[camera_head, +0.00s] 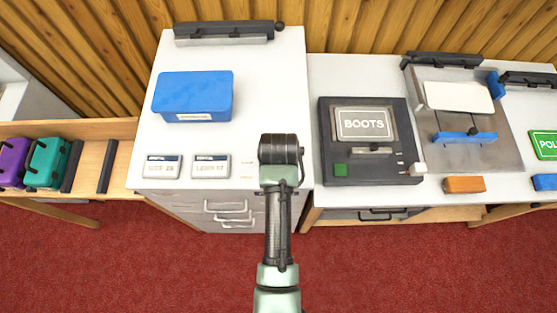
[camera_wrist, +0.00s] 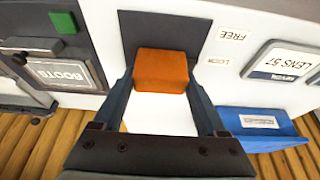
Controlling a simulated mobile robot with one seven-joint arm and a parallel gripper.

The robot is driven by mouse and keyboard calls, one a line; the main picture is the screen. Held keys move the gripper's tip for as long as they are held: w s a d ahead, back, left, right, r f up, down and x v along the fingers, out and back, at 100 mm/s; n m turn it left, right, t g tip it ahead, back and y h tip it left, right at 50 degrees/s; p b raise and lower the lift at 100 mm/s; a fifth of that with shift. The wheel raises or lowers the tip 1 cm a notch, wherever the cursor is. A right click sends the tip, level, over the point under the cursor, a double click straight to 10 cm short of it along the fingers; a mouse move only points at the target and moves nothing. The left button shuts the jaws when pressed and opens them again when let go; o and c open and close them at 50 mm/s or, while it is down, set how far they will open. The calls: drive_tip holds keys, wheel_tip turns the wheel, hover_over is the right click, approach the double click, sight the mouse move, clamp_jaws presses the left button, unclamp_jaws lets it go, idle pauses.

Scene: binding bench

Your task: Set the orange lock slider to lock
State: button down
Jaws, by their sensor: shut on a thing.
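The orange lock slider (camera_wrist: 162,70) is between the two fingers of my gripper (camera_wrist: 162,88) in the wrist view. The fingers are shut on its sides. It sits against a dark plate (camera_wrist: 160,28) on the white top. Beside it are the printed words FREE (camera_wrist: 232,34) and LOCK (camera_wrist: 216,60); the slider appears about level with LOCK, though its raised height makes its exact position hard to tell. In the head view my gripper (camera_head: 280,150) hides the slider, at the right edge of the white cabinet top (camera_head: 215,60).
A blue box (camera_head: 192,97) and two label cards (camera_head: 162,167) (camera_head: 210,167) lie left of my gripper. The dark BOOTS device (camera_head: 335,170) stands close on the right. An orange block (camera_head: 464,184) lies further right.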

drive_tip(key=shift+w+r, duration=0.15)
drive_tip(key=shift+w, duration=0.1)
drive_tip(key=shift+c, duration=1.8)
unclamp_jaws()
drive_tip(key=o, duration=0.4)
drive_tip(key=shift+w, duration=0.1)
drive_tip(key=shift+c, duration=0.2)
drive_tip(key=b+v, duration=0.1)
drive_tip(key=v, duration=1.1)
drive_tip(key=shift+s+r, duration=0.25)
drive_tip(key=shift+r, duration=0.1)
